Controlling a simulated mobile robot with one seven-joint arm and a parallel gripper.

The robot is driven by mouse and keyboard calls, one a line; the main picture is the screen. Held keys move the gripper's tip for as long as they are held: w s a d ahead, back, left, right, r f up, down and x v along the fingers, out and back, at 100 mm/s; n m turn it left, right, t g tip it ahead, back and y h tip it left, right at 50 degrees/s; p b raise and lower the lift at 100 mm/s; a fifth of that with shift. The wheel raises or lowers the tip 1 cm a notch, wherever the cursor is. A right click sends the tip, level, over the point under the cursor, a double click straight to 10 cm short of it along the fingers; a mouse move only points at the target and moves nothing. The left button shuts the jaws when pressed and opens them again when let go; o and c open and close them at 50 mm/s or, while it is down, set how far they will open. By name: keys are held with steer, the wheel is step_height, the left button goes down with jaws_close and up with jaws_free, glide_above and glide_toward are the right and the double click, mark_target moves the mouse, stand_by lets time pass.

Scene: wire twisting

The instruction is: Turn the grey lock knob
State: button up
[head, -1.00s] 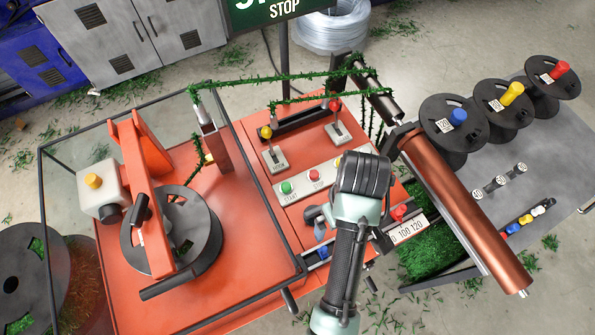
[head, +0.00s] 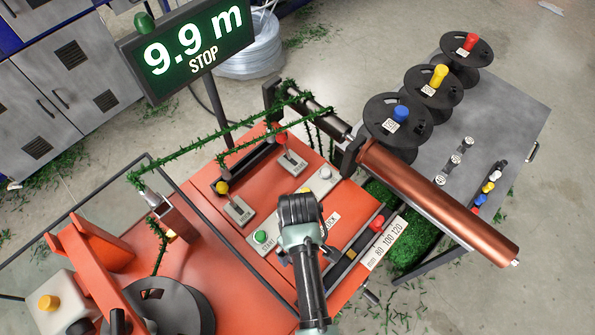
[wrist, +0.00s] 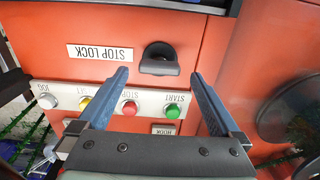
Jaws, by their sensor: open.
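The grey lock knob (wrist: 160,59) shows in the wrist view on the orange panel, beside a white "STOP LOCK" label (wrist: 100,53). My gripper (wrist: 160,76) is open, its two blue-grey fingers apart and empty. In that picture the knob lies beyond the fingertips, roughly centred between them; I cannot tell how large the gap is. In the head view my gripper is over the orange machine's control panel, and its wrist hides the knob and the fingertips.
A strip with a green START button (wrist: 173,113), a red button (wrist: 129,108) and others runs beside the knob. In the head view a display (head: 190,45) reads 9.9 m STOP. A copper roller (head: 440,205) lies right of my arm. Two levers stand behind, with barbed green wire strung above.

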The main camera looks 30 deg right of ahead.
steer(key=shift+f, duration=1.35)
steer(key=shift+c, duration=0.2)
steer(key=c, duration=1.3)
steer(key=shift+o, duration=0.2)
